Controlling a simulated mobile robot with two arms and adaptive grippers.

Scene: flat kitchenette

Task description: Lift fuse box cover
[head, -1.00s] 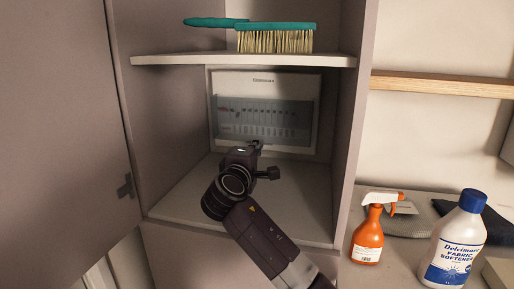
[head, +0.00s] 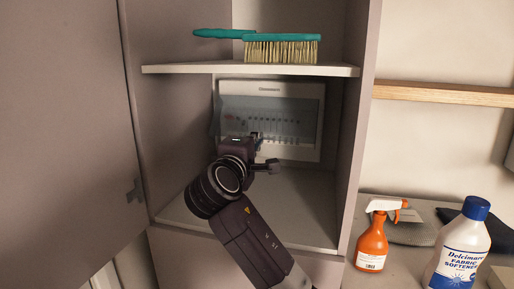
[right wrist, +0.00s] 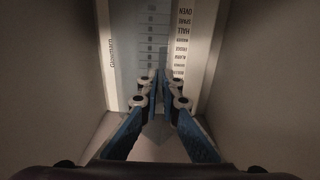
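The white fuse box (head: 312,150) is on the back wall of the cabinet's middle compartment. Its see-through bluish cover (head: 285,108) is tilted out from the frame, its left edge standing proud, with a row of switches behind it. My right gripper (head: 255,137) is at the cover's lower edge, left of centre. In the right wrist view its two blue fingers (right wrist: 158,95) point at the fuse box and its labels, close together with a narrow gap. Whether the cover is pinched between them or rests on them I cannot tell. My left gripper is not in view.
A shelf (head: 200,69) with a green brush (head: 280,48) is above the fuse box. The cabinet side walls are close on both sides, and an open door (head: 60,130) is at left. An orange spray bottle (head: 371,243) and a softener bottle (head: 460,248) stand on the right counter.

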